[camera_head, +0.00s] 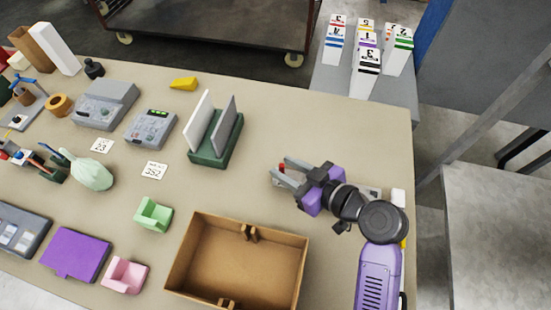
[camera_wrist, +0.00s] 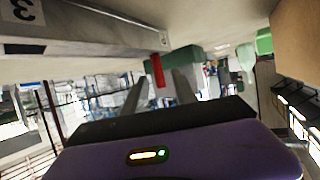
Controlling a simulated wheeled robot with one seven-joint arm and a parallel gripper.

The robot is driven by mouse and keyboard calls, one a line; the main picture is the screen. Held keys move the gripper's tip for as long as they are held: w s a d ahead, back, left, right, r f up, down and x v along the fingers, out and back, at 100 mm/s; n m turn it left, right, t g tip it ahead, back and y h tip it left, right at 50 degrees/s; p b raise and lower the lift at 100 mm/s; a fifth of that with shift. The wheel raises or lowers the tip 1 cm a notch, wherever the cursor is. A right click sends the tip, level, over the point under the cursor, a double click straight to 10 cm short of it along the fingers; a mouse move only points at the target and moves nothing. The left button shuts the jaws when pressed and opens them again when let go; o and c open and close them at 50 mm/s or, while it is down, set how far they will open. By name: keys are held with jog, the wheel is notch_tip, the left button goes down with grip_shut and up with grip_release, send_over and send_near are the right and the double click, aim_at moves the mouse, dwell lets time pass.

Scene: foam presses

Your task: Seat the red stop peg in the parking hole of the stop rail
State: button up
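My gripper (camera_head: 281,170) is open, low over the right part of the table. In the wrist view its two grey fingers (camera_wrist: 160,84) are well apart. The red stop peg (camera_wrist: 157,70) shows upright between the fingertips, with a gap on each side; I cannot tell whether it is between them or just beyond. In the head view only a small red piece of the peg (camera_head: 282,167) shows by the fingers. A long grey bar (camera_wrist: 90,32) ends close to the peg in the wrist view; I cannot tell whether it is the stop rail.
A brown open box (camera_head: 235,265) stands in front of my gripper. A green holder with upright plates (camera_head: 215,152) stands to its left. Grey control boxes (camera_head: 150,129) and a green block (camera_head: 153,214) are farther left. The table behind my gripper is clear. Numbered boxes (camera_head: 367,70) stand beyond.

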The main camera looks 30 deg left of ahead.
jog(key=p+v, duration=0.1)
jog(key=v, duration=0.6)
jog(key=shift+p, duration=0.3)
jog(key=shift+d+r, duration=0.1)
jog(key=shift+d, duration=0.05)
